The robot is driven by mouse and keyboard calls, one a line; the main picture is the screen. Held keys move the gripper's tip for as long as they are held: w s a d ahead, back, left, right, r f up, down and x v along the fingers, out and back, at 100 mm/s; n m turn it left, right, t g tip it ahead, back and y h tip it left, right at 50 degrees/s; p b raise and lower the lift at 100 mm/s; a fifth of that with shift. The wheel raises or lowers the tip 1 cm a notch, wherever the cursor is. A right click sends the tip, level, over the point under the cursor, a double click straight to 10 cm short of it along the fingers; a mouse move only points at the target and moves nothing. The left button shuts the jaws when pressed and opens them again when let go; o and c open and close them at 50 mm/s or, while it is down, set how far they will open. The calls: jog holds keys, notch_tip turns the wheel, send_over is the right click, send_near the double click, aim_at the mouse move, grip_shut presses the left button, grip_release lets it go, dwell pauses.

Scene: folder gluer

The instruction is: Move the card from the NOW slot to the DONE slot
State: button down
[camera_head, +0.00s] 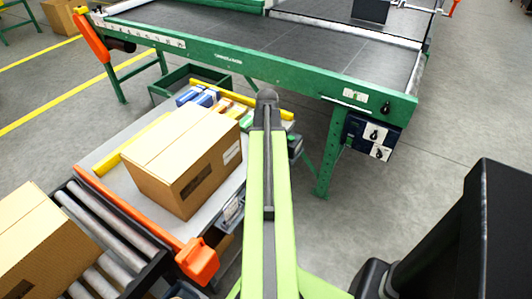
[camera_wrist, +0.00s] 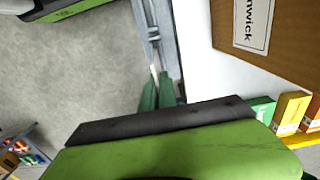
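My gripper (camera_wrist: 157,80) shows in the wrist view as two narrow green fingers beyond the dark edge of my wrist. They point at a grey rail (camera_wrist: 152,30) along the side of a white table. The fingers are close together, and I cannot tell if anything is between them. In the head view my lime arm hides the gripper. A small grey holder with pale patches (camera_head: 231,212) hangs on the table's near right side. I cannot make out the card or the NOW and DONE slots in either view.
A closed cardboard box (camera_head: 185,160) stands on the white table (camera_head: 110,165); its label shows in the wrist view (camera_wrist: 253,22). Small coloured boxes (camera_head: 197,96) lie behind it. A roller conveyor (camera_head: 105,220) is left, a green-framed belt machine (camera_head: 250,75) behind. Open floor (camera_head: 380,210) lies right.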

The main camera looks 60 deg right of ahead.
jog(key=shift+f+b, duration=2.1)
jog(key=shift+f, duration=0.3)
jog(key=c, duration=2.1)
grip_release()
jog(key=o, duration=0.5)
jog(key=shift+r, duration=0.1)
notch_tip(320, 180, up, 17)
jog(key=p, duration=1.7)
jog(key=shift+r, duration=0.15)
